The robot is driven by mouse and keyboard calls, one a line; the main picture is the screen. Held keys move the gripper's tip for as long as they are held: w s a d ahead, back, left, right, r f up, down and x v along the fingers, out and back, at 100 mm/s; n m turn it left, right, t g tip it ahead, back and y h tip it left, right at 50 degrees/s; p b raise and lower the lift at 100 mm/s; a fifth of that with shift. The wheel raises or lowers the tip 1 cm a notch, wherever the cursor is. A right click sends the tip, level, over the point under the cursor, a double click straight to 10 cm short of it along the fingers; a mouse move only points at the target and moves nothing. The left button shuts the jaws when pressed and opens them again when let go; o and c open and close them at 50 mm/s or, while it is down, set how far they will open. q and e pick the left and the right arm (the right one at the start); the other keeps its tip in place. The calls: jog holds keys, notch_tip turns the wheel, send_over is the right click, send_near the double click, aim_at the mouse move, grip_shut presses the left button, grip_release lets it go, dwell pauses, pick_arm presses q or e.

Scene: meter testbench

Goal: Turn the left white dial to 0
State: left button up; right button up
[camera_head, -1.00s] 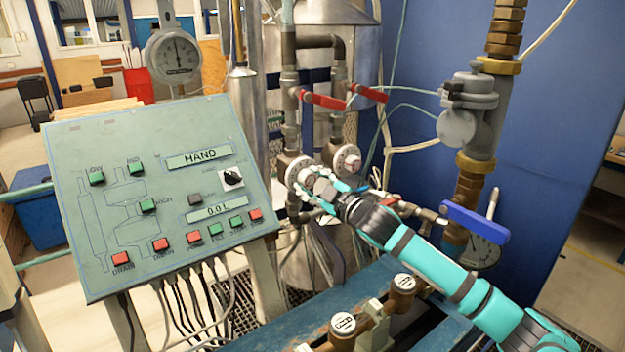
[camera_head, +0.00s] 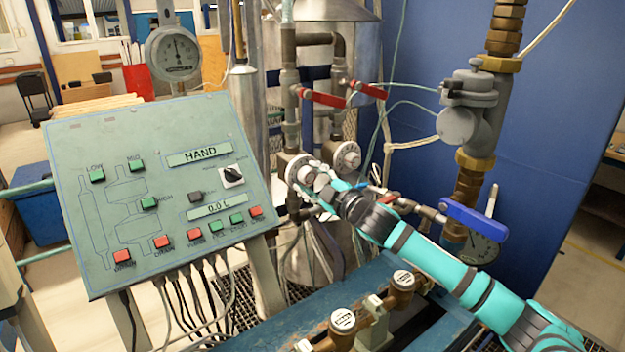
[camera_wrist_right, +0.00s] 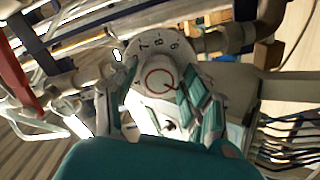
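The left white dial (camera_head: 293,166) is on the pipework at the centre of the head view, partly hidden by my right gripper (camera_head: 310,180). In the right wrist view the dial (camera_wrist_right: 160,52) shows a red ring and the numerals 7, 8 and 9 along its upper rim. My right gripper's fingers (camera_wrist_right: 160,85) are spread, one on each side of the dial's lower half. The fingertips overlap the dial's edges in this view; I cannot tell whether they touch it. My left gripper is out of view.
A second white dial (camera_head: 347,157) sits close to the right. Red-handled valves (camera_head: 322,98) are above. A control panel (camera_head: 130,205) reading HAND and 0.0 L stands left. A blue valve handle (camera_head: 474,221) and brown pipes are at right.

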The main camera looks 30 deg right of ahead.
jog(key=shift+o, duration=1)
jog(key=shift+s, duration=0.15)
jog(key=s+d, duration=0.1)
jog(key=s, duration=1)
jog(key=shift+s+d, duration=0.3)
jog(key=shift+f, duration=0.1)
